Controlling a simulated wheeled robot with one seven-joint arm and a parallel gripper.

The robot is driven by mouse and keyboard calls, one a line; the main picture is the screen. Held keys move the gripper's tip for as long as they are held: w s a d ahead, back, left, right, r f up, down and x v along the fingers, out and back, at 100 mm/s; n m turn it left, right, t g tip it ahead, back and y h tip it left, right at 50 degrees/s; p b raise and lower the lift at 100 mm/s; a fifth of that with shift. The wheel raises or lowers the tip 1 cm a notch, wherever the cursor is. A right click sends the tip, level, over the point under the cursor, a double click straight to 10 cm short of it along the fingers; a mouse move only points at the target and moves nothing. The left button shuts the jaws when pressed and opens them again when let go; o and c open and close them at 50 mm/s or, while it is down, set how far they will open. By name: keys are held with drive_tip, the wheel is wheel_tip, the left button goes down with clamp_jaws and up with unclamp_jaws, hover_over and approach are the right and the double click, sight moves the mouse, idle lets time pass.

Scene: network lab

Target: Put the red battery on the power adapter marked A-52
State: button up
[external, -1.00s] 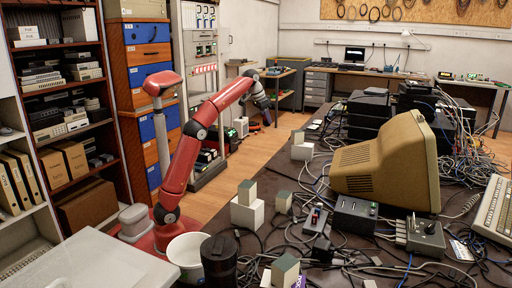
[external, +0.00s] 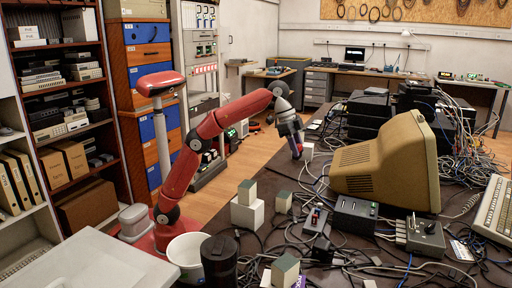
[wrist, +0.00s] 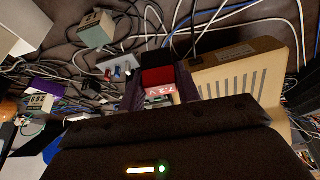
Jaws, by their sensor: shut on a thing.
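My gripper (external: 297,147) hangs over the far left part of the cable-strewn table, left of the beige monitor. In the wrist view, my gripper (wrist: 160,92) is shut on a red battery (wrist: 158,78) with a dark end and a pale "7.2 V" label. The battery seems held above the table. Several small boxes with grey-green faces could be power adapters: one near the left table edge (external: 247,190), one right of it (external: 284,201), one at the front (external: 285,269). The wrist view shows one such box (wrist: 95,28). I cannot read A-52 on any.
The beige monitor (external: 385,170) is a large obstacle right of my gripper. Loose cables cover the dark table. Control boxes (external: 355,214) stand in front of the monitor. A white bin (external: 187,256) and a black cup (external: 219,260) are at the front left.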

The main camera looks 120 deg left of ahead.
drive_tip(key=shift+s+a+f, duration=0.1)
drive_tip(key=shift+f, duration=1.1)
drive_tip(key=shift+a+f, duration=0.1)
drive_tip(key=shift+f, duration=1.05)
wheel_tip(320, 180, down, 10)
drive_tip(key=shift+r+b, duration=0.2)
drive_tip(key=shift+b, duration=0.95)
drive_tip(key=shift+f, duration=0.1)
drive_tip(key=shift+f, duration=0.15)
drive_tip(key=o, duration=1)
drive_tip(key=shift+b, duration=0.3)
drive_tip(key=shift+o, duration=0.5)
drive_tip(key=p+v, duration=0.1)
drive_tip(key=v, duration=0.7)
drive_tip(key=shift+w+a, duration=0.2)
drive_tip(key=shift+a, duration=0.1)
